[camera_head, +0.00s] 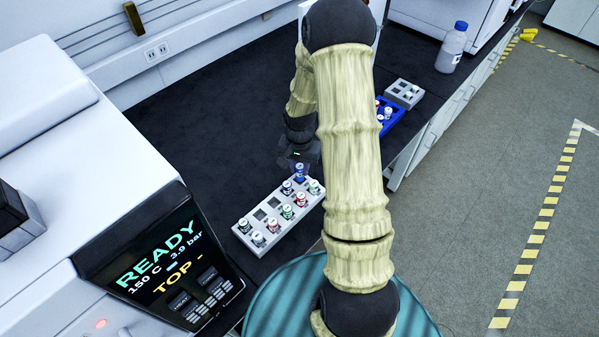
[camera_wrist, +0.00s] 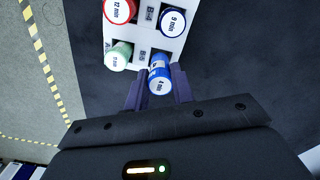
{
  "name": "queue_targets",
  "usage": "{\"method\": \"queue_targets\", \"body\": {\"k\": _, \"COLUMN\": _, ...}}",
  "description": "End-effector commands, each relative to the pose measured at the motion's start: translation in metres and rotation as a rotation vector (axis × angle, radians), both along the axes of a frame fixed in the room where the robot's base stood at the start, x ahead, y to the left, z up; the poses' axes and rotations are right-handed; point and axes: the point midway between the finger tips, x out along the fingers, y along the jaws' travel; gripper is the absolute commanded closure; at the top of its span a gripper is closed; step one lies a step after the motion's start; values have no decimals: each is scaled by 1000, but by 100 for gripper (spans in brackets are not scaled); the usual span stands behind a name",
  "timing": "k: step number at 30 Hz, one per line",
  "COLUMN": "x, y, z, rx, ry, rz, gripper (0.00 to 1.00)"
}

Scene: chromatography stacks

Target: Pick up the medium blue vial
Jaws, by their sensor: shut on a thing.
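A blue vial (camera_wrist: 159,78) with a white label, partly readable as "4 min", is between the fingers of my gripper (camera_wrist: 158,90) in the wrist view. The fingers are shut on it, and it is tilted in that view at the edge of the rack. In the head view the blue vial (camera_head: 299,171) shows just below my gripper (camera_head: 300,160), at the far right end of the grey rack (camera_head: 262,249). I cannot tell whether its base is clear of the rack.
The rack holds several other vials, including a green-capped one (camera_wrist: 118,56), a red one (camera_wrist: 120,10) and a blue-capped one (camera_wrist: 173,21) close to my fingers. A blue rack (camera_head: 393,121), a grey block (camera_head: 404,93) and a bottle (camera_head: 451,48) stand farther right. The dark bench behind the rack is clear.

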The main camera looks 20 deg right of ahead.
Motion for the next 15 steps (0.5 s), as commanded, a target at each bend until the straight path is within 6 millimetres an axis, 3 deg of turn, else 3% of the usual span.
{"method": "queue_targets", "body": {"k": 9, "x": 1, "y": 0, "z": 58, "rx": -2, "ry": -4, "rz": 0, "gripper": 98}}
{"method": "queue_targets", "body": {"k": 15, "x": 0, "y": 0, "z": 69, "rx": -1, "ry": -1, "rz": 0, "gripper": 98}}
